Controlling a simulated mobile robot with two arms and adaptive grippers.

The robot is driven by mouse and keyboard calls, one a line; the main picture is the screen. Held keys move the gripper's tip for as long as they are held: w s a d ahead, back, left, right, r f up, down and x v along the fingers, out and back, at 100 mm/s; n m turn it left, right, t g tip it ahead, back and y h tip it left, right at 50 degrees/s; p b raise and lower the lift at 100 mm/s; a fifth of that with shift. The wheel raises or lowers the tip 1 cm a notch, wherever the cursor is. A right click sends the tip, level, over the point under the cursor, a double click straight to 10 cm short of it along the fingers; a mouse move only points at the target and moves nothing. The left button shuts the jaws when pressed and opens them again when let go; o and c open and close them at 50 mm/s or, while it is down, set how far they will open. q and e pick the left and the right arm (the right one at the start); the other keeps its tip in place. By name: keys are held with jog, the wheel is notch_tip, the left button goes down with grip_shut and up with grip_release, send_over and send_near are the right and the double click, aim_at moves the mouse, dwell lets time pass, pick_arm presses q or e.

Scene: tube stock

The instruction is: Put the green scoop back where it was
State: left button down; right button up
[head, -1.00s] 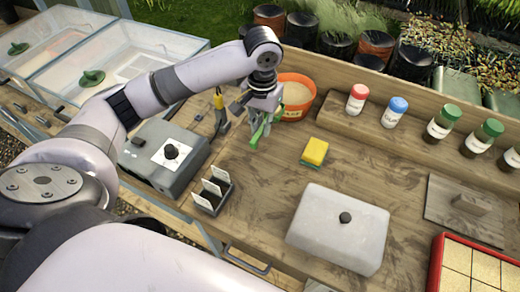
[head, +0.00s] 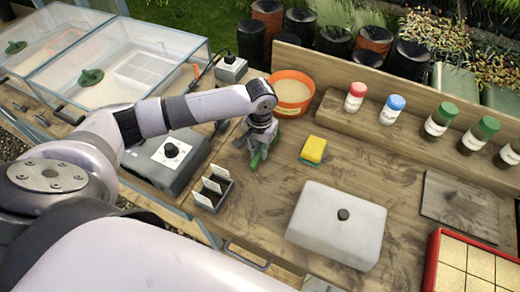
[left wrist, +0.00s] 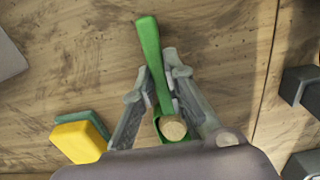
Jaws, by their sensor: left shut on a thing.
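The green scoop (head: 254,160) is in my left gripper (head: 262,146), low over the wooden bench, left of the yellow sponge. In the left wrist view, my left gripper (left wrist: 165,105) is shut on the scoop's handle (left wrist: 150,50). The bowl end lies between the fingers, partly hidden by the gripper body, with a round tan patch in it. I cannot tell whether the scoop touches the bench. My right gripper is not in view.
An orange tub (head: 306,101) of tan material stands behind the gripper. A yellow-green sponge (head: 314,149) lies to its right, a card holder (head: 213,187) front left, a grey lidded box (head: 337,225) front right. Bare bench lies between them.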

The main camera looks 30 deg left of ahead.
aim_at(260, 153)
pick_arm(q)
jog(key=shift+f, duration=0.15)
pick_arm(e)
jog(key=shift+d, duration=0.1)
pick_arm(q)
jog(key=c, duration=1.6)
grip_release()
jog(key=shift+c, duration=0.2)
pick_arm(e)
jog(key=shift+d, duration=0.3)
pick_arm(q)
notch_tip(260, 153, up, 12)
jog(key=b, duration=0.1)
jog(key=shift+r+b, duration=0.2)
jog(key=shift+b, duration=0.2)
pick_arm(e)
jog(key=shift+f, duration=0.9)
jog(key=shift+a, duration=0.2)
pick_arm(q)
jog(key=shift+f, duration=0.1)
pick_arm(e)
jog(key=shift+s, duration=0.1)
